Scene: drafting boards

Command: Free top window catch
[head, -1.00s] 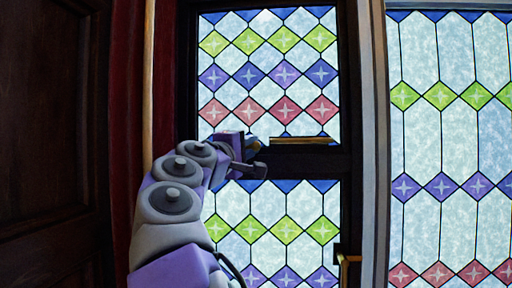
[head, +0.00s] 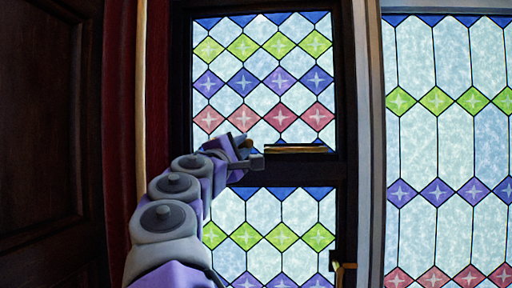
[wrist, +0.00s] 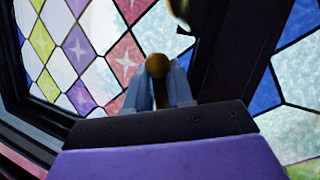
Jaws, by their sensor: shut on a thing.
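The top window (head: 264,80) is a dark frame with leaded diamond panes. It looks closed in the head view. My gripper (head: 248,153) is at its lower rail. In the wrist view my gripper (wrist: 160,88) has its two grey-blue fingers shut on a round brass knob (wrist: 158,65), which looks like the end of the catch. In the head view a bit of brass (head: 247,142) shows beside the fingers. The fingers hide how the knob joins the rail.
A long brass bar (head: 296,148) lies along the rail just right of my gripper. A brass handle (head: 344,267) sits lower on the right frame. A dark wooden panel (head: 50,130) and red curtain (head: 120,130) stand at the left. Another leaded window (head: 445,140) is at the right.

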